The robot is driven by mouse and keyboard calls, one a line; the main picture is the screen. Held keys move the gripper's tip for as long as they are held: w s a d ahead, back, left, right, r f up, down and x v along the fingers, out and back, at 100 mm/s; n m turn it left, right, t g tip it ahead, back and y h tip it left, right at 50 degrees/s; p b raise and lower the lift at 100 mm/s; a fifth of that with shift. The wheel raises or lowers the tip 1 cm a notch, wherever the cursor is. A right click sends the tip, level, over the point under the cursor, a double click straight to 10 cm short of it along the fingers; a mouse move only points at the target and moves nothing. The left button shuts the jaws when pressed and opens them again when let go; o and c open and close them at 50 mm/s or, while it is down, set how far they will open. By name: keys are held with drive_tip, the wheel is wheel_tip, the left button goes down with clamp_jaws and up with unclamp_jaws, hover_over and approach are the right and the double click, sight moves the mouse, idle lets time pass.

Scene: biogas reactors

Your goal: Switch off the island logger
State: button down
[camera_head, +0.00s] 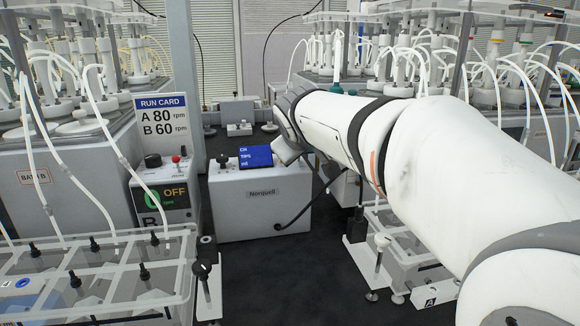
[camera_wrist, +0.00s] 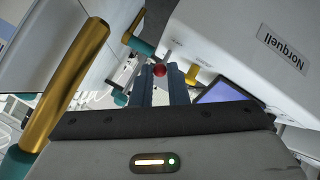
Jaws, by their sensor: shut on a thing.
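My gripper (camera_wrist: 160,72) shows there with two dark blue fingers closed about a small red ball (camera_wrist: 160,70). I cannot tell what the ball is fixed to.
A control box (camera_head: 163,202) marked B shows 0 and OFF, with a red-topped knob (camera_head: 176,158) on it. A run card (camera_head: 162,119) stands behind it. Clear-lidded tanks (camera_head: 95,280) with tubes stand at front left. Gold bars (camera_wrist: 75,85) with teal ends lie close beside my gripper.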

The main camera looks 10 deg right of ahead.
drive_tip(key=shift+s+f+t+b, duration=0.15)
drive_tip(key=shift+t+b, duration=0.15)
drive_tip(key=shift+b, duration=0.6)
drive_tip(key=c, duration=1.7)
unclamp_jaws()
drive_tip(key=shift+s, duration=0.1)
drive_tip(key=p+v, duration=0.1)
drive_tip(key=v, duration=0.6)
drive_tip(key=shift+s+r, duration=0.2)
drive_tip(key=shift+s, duration=0.1)
drive_tip(key=shift+a, duration=0.1)
